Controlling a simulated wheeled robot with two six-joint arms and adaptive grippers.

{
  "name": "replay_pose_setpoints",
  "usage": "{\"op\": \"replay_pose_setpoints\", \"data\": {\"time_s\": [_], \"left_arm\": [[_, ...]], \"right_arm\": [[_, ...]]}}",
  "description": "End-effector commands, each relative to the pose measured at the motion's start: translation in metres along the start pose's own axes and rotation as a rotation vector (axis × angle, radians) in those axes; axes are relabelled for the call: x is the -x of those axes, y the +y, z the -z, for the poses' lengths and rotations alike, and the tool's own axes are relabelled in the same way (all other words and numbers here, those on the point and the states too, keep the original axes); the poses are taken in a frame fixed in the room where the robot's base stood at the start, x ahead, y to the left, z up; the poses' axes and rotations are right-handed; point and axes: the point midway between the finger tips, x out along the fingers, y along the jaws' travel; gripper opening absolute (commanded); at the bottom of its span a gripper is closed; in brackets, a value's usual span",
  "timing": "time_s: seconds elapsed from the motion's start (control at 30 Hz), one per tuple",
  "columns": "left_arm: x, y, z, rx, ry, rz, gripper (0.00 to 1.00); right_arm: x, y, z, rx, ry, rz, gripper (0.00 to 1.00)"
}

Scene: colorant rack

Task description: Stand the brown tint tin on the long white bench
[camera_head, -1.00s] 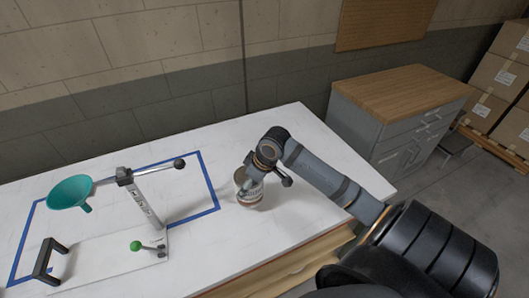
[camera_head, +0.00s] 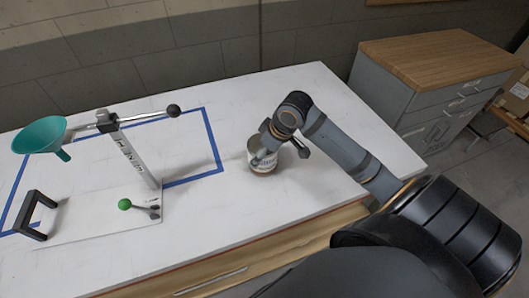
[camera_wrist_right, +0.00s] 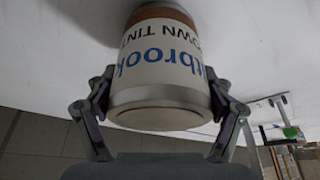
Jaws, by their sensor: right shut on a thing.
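The brown tint tin (camera_head: 262,167) is white-labelled with a brown band, and it stands upright at the bench top in the head view. My right gripper (camera_head: 280,148) is shut on it from the upper right. In the right wrist view the tin (camera_wrist_right: 155,65) appears upside down, with a finger on each side and its label lettering readable. Its base is at or very near the long white bench (camera_head: 300,95); I cannot tell whether it touches. My left gripper is not in view.
A stand with a teal funnel (camera_head: 40,136), a lever with a black knob (camera_head: 174,111) and a green knob (camera_head: 124,204) occupies the left of the bench, partly inside a blue tape outline (camera_head: 213,140). A wood-topped cabinet (camera_head: 430,60) stands beyond the bench's right end. Bench around the tin is clear.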

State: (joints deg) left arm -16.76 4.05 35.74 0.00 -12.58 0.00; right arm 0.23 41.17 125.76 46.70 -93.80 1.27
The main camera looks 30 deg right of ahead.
Motion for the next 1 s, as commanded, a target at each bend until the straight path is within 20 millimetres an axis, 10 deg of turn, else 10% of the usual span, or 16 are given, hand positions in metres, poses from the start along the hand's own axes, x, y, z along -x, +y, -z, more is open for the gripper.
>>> {"op": "replay_pose_setpoints", "data": {"time_s": [0.2,0.23,0.33,0.77,1.0], "left_arm": [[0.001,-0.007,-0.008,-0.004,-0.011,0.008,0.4],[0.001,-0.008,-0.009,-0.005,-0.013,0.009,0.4],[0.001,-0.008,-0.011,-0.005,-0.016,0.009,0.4],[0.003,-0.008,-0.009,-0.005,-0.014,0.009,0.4],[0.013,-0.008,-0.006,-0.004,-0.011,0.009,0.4]], "right_arm": [[-0.003,-0.001,-0.001,-0.001,-0.001,0.002,0.28],[-0.002,0.0,-0.001,-0.001,-0.001,0.002,0.85],[-0.002,0.0,-0.001,-0.001,-0.001,0.002,0.99],[0.003,0.001,0.001,0.001,-0.001,-0.002,1.0],[0.039,0.002,0.0,0.006,-0.005,-0.008,1.0]]}}
